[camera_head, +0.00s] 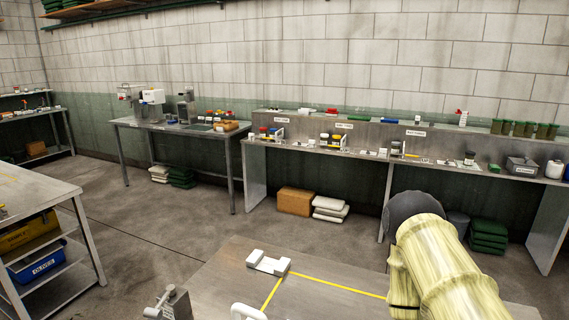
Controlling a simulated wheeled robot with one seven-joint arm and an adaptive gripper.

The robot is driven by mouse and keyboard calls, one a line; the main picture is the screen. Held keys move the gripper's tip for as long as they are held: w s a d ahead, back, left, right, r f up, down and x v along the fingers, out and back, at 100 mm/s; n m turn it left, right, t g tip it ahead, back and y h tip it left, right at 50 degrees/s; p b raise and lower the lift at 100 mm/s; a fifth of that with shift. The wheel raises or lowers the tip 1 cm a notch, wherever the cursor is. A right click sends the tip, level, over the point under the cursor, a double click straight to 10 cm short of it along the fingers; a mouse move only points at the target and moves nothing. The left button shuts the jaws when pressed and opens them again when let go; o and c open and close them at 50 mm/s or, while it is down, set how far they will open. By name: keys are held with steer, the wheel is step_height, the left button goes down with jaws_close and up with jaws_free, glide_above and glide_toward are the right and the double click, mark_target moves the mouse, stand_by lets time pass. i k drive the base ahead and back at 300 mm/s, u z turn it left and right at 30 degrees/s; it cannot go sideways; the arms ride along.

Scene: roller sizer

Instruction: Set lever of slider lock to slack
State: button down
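No slider lock or its lever can be made out for certain. A small grey metal device (174,304) with a knob stands at the bottom edge of the view, on the near table, and is partly cut off. A white curved handle-like piece (247,312) rises beside it, also cut off by the frame. I cannot tell whether either belongs to the slider lock. My arm, in a pale yellow cover, reaches up at the lower right over the table. My gripper is not in view.
The near table (225,269) bears yellow lines and a white notched block (268,262) by its far edge. A steel side table (35,196) with bins stands at left. Benches with machines and small goods line the back wall. Open floor (160,232) lies between.

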mark_target(154, 314)
steer(key=u, duration=1.7)
steer(key=k, duration=0.35)
steer(key=z, duration=0.8)
